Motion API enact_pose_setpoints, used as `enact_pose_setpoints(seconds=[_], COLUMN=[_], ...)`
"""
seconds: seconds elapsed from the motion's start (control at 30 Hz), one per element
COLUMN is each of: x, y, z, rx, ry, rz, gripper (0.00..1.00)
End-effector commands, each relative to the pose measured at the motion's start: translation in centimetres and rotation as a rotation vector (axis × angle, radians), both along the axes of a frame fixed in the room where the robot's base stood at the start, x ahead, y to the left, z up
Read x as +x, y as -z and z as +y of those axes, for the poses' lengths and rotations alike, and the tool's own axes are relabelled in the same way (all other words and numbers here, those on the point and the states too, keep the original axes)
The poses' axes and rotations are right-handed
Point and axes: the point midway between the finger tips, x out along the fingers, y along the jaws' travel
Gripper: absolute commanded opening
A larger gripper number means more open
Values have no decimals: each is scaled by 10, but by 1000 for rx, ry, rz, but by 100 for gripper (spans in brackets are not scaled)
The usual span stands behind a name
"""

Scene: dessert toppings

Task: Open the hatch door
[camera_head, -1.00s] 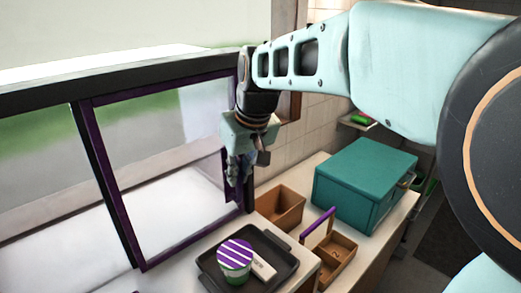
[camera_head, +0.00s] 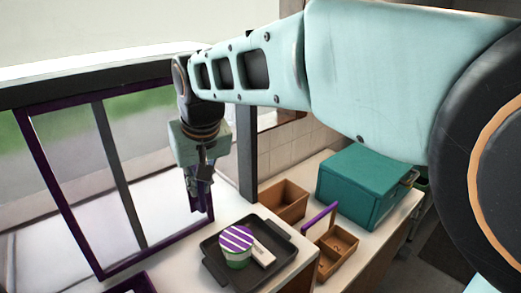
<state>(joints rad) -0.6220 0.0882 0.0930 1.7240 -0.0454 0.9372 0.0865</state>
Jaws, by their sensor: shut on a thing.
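The hatch door (camera_head: 68,205) is a glass pane in a purple frame, in the left half of the head view. Its right frame edge stands apart from the dark upright post (camera_head: 246,160), with an open gap between them. My gripper (camera_head: 198,190) is at the right side of the door, shut on the purple handle (camera_head: 199,200) there. The fingertips are small and dark in this view, and my gripper and arm hide the upper right part of the door.
A black tray (camera_head: 219,275) with a purple-striped cup (camera_head: 236,248) lies on the counter below my gripper. Brown boxes (camera_head: 284,203) and a teal case (camera_head: 361,190) stand to the right. A purple-edged object (camera_head: 132,284) shows at the bottom left.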

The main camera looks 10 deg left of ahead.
Motion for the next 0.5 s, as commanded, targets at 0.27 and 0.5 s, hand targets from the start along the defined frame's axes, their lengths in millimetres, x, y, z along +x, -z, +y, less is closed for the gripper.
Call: enact_pose_setpoints(seconds=[0.27,0.5], x=[-66,-96], y=[1,0], z=[58,85], rx=[2,1], ry=[-8,-4], rz=[1,2], gripper=[0,0])
